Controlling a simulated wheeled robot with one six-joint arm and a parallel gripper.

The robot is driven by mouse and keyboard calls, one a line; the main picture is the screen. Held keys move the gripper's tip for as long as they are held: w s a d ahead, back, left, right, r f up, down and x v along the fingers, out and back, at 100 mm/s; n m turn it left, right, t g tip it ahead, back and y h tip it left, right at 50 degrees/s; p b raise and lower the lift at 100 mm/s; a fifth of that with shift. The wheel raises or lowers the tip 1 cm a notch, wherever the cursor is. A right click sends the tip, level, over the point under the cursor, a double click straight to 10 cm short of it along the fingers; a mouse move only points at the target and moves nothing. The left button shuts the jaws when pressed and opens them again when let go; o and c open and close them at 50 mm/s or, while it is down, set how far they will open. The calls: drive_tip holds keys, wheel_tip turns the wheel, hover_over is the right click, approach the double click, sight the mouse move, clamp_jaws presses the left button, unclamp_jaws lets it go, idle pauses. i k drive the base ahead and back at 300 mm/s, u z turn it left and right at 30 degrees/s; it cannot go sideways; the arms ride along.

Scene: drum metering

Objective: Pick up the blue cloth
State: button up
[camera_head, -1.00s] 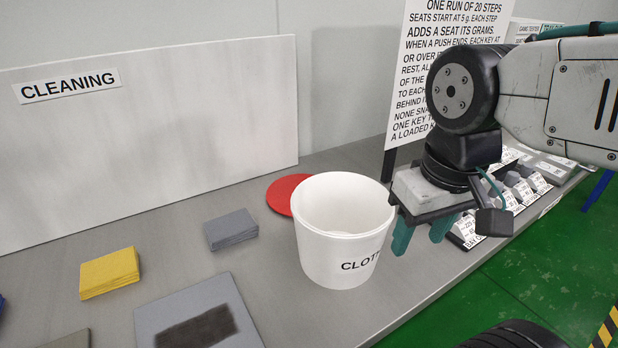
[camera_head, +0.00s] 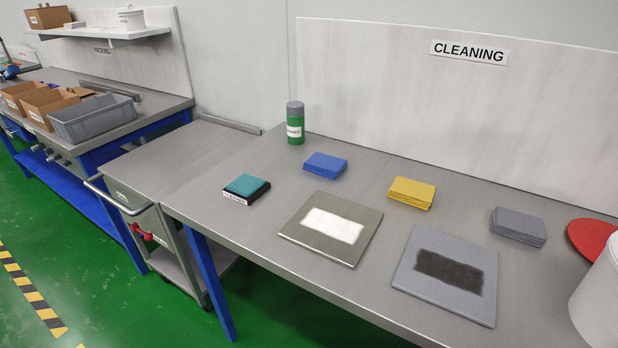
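The blue cloth (camera_head: 325,166) lies folded flat on the grey cleaning table (camera_head: 262,232), towards its back left. It is between the green bottle and the yellow cloth, apart from both. My gripper is outside the picture now, so its state and its distance to the cloth do not show.
Near the blue cloth are a green bottle (camera_head: 295,124), a yellow cloth (camera_head: 411,193), a teal block on a black base (camera_head: 246,186) and a plate with a white patch (camera_head: 331,229). A dark-stained plate (camera_head: 447,274), grey cloth (camera_head: 518,226), red disc (camera_head: 592,240) and white bucket (camera_head: 600,300) are further right.

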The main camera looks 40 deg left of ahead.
sight(326, 165)
drive_tip(key=k, duration=0.7)
drive_tip(key=u, duration=0.75)
drive_tip(key=i, duration=0.95)
drive_tip(key=u, duration=0.65)
